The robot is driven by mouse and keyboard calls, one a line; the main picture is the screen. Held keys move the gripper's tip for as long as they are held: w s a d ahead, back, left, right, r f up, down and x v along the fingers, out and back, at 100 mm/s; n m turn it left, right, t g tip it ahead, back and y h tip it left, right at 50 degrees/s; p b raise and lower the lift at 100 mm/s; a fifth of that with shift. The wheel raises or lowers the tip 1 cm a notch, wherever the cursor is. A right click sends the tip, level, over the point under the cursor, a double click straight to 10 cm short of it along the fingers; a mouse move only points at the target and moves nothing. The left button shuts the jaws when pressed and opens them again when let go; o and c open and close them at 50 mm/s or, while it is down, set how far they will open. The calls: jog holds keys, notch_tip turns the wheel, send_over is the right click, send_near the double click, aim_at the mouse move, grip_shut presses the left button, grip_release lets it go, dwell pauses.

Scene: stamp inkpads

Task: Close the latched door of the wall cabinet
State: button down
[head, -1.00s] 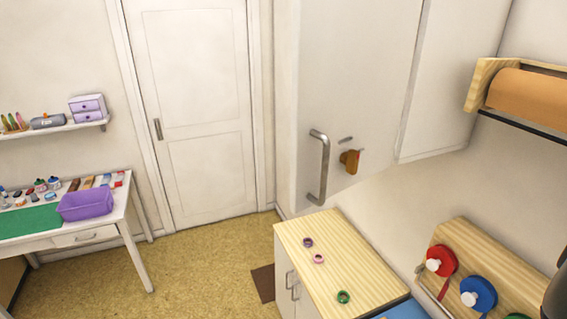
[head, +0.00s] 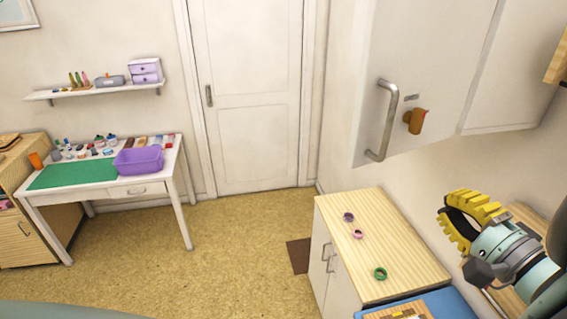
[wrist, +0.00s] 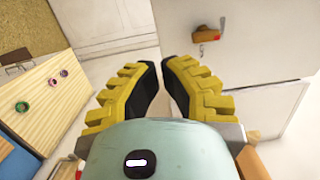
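The white wall cabinet door (head: 425,60) is at the upper right of the head view. It has a vertical metal bar handle (head: 384,120) near its left edge, with an orange-brown latch knob (head: 415,121) to the right of it. I cannot tell how far the door stands from its frame. The latch knob also shows at the top of the wrist view (wrist: 206,34). My gripper (head: 443,207), with yellow ribbed fingers, is below and right of the latch in the head view, apart from the door. Its fingertips (wrist: 161,64) nearly meet, with nothing visible between them.
A neighbouring white cabinet panel (head: 515,75) is right of the door. A low wood-topped cabinet (head: 400,235) with several tape rings stands below. A white desk (head: 165,193) with a purple bin (head: 138,160) is at left. Open floor (head: 220,255) lies between.

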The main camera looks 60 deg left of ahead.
jog(key=a+n+g+p, duration=0.1)
jog(key=a+p, duration=0.9)
jog(key=a, duration=0.4)
jog(key=shift+s+a+g, duration=0.15)
jog(key=shift+a+g, duration=0.2)
jog(key=shift+g, duration=0.05)
jog(key=shift+a, duration=0.1)
dwell(0.4)
